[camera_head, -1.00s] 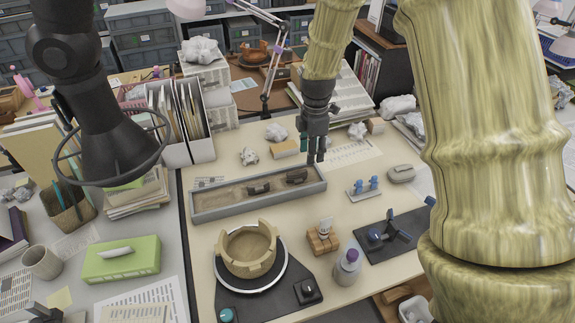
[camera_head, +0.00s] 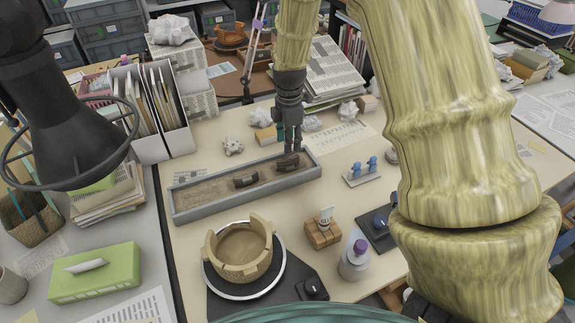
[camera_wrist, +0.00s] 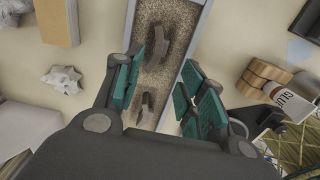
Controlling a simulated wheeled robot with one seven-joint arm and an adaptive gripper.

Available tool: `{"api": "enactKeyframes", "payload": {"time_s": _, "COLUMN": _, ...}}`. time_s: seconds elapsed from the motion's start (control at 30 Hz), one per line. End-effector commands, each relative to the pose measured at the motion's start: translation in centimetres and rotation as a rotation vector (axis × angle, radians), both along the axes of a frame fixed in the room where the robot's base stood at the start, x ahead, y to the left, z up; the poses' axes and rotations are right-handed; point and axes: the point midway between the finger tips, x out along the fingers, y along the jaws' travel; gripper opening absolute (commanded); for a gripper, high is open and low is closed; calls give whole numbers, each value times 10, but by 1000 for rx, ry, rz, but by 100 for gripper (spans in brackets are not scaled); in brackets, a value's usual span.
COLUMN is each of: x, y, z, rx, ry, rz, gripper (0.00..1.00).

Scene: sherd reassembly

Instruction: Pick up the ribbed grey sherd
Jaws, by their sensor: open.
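Two dark grey-brown sherds lie in a long grey sand tray (camera_head: 192,213). The right sherd (camera_head: 288,162) lies near the tray's right end and shows as the larger, curved, notched piece (camera_wrist: 157,47) in the wrist view. The left sherd (camera_head: 246,180) lies nearer the tray's middle and looks smaller in the wrist view (camera_wrist: 146,108). I cannot tell clearly which one is ribbed. My gripper (camera_head: 291,148) is over the right sherd, pointing down and partly covering it. In the wrist view its green-padded fingers (camera_wrist: 163,88) are apart, with nothing held between them.
A ring-shaped pot (camera_head: 240,252) stands on a turntable in front of the tray. A wooden block with a glue tube (camera_head: 322,233) and a purple-capped bottle (camera_head: 355,260) stand to its right.

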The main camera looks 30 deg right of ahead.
Motion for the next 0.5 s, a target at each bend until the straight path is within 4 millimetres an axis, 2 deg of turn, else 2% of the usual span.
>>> {"api": "enactKeyframes", "payload": {"time_s": 0.23, "x": 0, "y": 0, "z": -29, "rx": 0, "ry": 1, "rz": -1, "gripper": 40}}
{"api": "enactKeyframes", "payload": {"time_s": 0.5, "x": 1, "y": 0, "z": -40, "rx": 0, "ry": 0, "rz": 0, "gripper": 40}}
